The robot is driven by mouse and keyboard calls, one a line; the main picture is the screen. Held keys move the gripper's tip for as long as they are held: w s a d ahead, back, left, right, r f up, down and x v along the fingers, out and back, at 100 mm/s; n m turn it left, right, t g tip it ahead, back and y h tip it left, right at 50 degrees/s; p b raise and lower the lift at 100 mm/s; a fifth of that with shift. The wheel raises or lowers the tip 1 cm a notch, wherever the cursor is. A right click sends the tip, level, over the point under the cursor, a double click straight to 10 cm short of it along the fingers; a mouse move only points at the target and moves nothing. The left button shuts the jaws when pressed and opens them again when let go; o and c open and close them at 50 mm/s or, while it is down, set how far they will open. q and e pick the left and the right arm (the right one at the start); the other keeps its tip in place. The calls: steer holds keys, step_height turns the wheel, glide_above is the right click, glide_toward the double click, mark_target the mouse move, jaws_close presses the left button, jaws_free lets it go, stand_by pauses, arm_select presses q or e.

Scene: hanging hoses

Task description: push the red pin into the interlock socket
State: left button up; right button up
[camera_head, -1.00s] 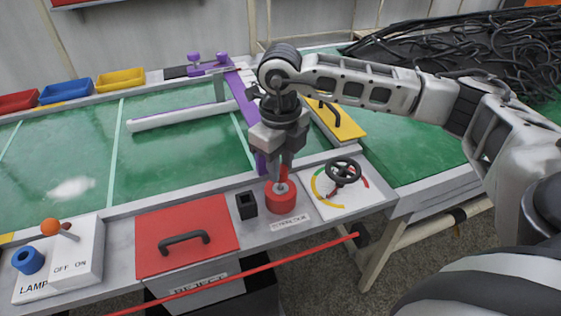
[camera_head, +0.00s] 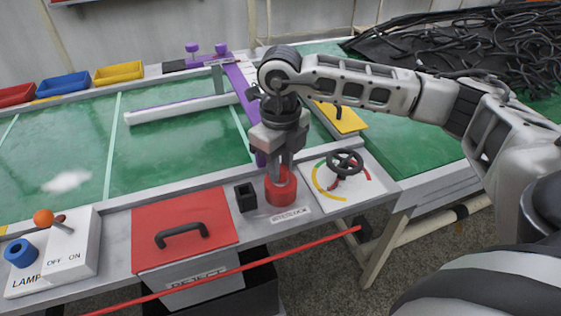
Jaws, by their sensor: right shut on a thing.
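My right gripper (camera_head: 281,168) points straight down and is shut on the red pin (camera_head: 281,177). Its fingers sit on both sides of the pin, right above the round red interlock socket (camera_head: 281,195). The pin and socket are the same red and merge in the picture. The pin's lower end is hidden, so I cannot tell how deep it sits. An INTERLOCK label (camera_head: 291,215) lies in front of the socket. My left gripper is not in view.
A black square holder (camera_head: 245,198) stands close left of the socket. A black handwheel (camera_head: 345,162) stands close right. A red lid with a handle (camera_head: 185,228) is farther left. A red cord (camera_head: 290,256) runs along the front. The green belt (camera_head: 180,150) lies behind.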

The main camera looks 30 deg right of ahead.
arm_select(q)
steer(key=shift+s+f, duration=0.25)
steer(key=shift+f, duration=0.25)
arm_select(e)
steer(key=shift+f, duration=0.2)
steer(key=o, duration=1)
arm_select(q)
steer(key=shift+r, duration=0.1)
arm_select(e)
steer(key=shift+o, duration=0.2)
steer(key=shift+r, duration=0.1)
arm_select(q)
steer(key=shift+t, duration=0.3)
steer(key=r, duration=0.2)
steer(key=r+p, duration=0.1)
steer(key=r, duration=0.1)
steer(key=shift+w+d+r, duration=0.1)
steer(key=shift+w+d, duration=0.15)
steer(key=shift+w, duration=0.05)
arm_select(e)
step_height(320, 180, up, 16)
